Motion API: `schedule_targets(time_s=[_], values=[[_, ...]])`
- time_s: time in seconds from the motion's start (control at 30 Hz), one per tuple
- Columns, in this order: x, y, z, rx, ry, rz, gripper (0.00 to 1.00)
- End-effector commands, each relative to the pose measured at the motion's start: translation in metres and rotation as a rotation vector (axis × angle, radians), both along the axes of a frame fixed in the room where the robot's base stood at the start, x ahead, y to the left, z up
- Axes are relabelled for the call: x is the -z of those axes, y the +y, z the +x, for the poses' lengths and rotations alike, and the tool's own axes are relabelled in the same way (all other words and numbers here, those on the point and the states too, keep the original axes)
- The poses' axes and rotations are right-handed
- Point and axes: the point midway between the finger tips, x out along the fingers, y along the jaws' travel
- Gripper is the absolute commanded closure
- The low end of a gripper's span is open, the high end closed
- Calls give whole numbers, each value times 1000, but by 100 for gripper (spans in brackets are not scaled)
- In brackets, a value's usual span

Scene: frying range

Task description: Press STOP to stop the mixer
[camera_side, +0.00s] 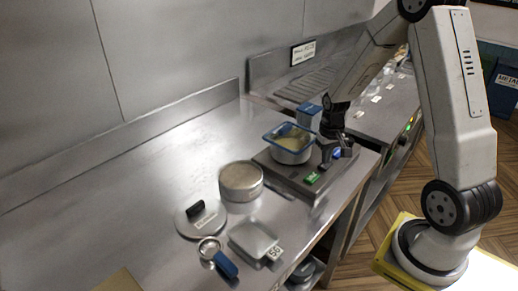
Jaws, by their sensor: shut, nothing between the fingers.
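The mixer (283,176) is a flat grey metal base on the steel counter. A pot with a blue rim (290,156) and pale contents stands on it. A green labelled button (312,178) is at its front right. My gripper (334,156) is shut and empty, low over the mixer's right end, just right of the pot. A small blue patch shows at the fingers; I cannot tell whether it belongs to the gripper or to a button. No STOP label is readable, and that end is partly hidden by the gripper. Contact cannot be told.
A round tin (241,181), a grey disc with a black knob (201,217), a blue-handled tool (222,262) and a square tray (254,240) with a small tag stand at the front left. A blue and white box (308,116) is behind the pot. The left counter is clear.

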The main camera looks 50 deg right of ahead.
Motion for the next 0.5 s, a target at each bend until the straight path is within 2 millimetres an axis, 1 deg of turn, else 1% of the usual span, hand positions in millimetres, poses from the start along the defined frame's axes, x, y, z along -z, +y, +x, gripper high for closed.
schedule_targets(time_s=[0.5], values=[[-37, 0, 0, 0, -2, -1, 100]])
